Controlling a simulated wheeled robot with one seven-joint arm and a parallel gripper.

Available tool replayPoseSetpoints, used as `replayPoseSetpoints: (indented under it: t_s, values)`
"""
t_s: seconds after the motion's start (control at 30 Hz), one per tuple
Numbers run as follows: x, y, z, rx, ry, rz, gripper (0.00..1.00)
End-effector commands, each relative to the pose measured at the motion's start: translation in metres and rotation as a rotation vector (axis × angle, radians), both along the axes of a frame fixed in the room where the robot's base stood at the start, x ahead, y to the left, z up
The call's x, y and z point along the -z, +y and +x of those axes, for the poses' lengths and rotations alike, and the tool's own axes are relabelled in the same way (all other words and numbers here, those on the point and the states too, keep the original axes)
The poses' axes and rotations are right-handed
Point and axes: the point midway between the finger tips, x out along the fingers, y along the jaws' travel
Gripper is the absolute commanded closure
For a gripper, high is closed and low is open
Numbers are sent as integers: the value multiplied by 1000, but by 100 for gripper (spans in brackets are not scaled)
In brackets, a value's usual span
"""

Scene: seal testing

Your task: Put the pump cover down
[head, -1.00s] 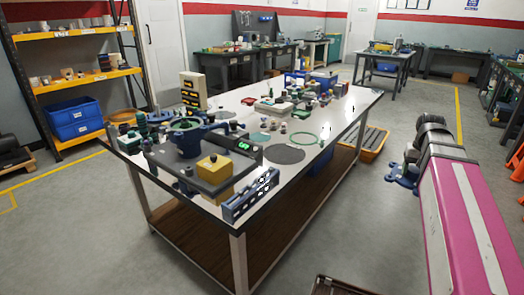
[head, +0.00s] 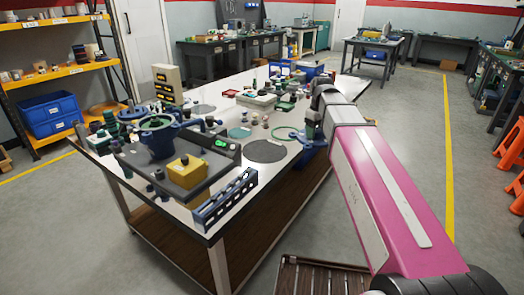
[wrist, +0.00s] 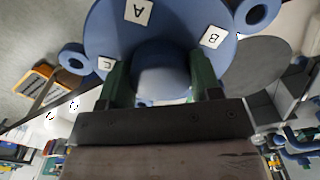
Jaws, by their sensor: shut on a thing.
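The pump cover (wrist: 160,25) is a blue disc with round lugs and white tags lettered A, B and C. In the wrist view it fills the top middle. My gripper (wrist: 162,78) is shut on its central round boss, one green finger on each side. In the head view the pump cover (head: 312,148) shows as a bit of blue below my gripper (head: 311,128), at the table's right edge. My arm hides much of it there. Whether it touches the table cannot be told.
On the table (head: 226,172), a dark round mat (head: 265,151) lies bare left of my gripper, beside a green ring (head: 285,133). A blue slotted rack (head: 225,199), a yellow block (head: 187,172) and a pump body (head: 158,137) stand at the near left. Small parts crowd the back.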

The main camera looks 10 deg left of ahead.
Motion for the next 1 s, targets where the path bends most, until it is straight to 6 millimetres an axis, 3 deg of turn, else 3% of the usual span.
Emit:
replayPoseSetpoints:
  t_s: [0.03,0.3,0.5,0.7,1.0]
  values:
    - [-4,22,3,-81,-1,1,89]
    - [-21,119,-3,-516,0,0,89]
    - [-21,170,-13,-748,1,0,89]
    - [2,192,-19,-856,3,0,89]
    - [32,195,-19,-869,0,0,89]
